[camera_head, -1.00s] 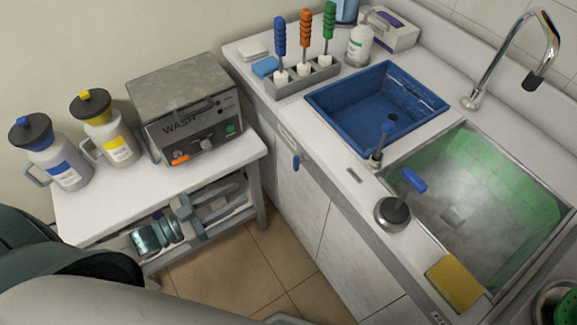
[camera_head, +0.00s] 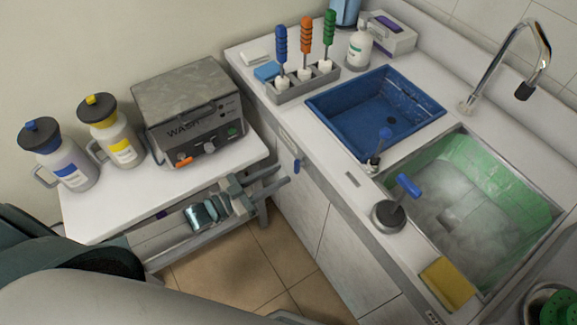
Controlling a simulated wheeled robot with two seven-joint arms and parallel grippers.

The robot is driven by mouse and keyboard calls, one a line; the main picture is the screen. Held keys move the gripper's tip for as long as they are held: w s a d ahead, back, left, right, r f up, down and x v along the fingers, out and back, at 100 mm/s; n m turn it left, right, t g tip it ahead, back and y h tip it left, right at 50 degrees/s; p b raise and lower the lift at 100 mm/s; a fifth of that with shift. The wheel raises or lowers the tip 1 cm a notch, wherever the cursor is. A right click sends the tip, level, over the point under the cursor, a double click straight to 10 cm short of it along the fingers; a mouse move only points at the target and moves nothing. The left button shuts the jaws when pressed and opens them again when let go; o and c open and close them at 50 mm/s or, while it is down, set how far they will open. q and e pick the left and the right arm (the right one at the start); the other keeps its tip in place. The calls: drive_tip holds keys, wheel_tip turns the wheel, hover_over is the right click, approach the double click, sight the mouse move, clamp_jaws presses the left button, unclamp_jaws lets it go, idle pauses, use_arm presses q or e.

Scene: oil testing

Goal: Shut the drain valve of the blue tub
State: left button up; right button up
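The blue tub (camera_head: 345,118) is set into the counter and looks empty, with a dark drain hole in its floor. A small blue handle (camera_head: 297,166) sticks out from the cabinet front below the tub. My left gripper (camera_head: 282,174) is low in front of the cabinet, beside the white table's right edge. Its two fingers are apart and point right, towards the blue handle, with nothing visible between them. It looks short of the handle, though the depth is hard to judge. My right gripper is not visible.
A sink with a green lining (camera_head: 528,200) and cloudy water lies right of the tub, with blue-handled fittings (camera_head: 407,186) at its rim. A white table (camera_head: 100,217) at left bears two jugs and a grey washer (camera_head: 188,90). Floor shows between table and cabinet.

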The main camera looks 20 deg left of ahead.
sight(294, 166)
use_arm(q)
drive_tip(key=shift+p+x, duration=0.45)
drive_tip(key=shift+x, duration=1.85)
drive_tip(key=shift+c, duration=0.7)
clamp_jaws()
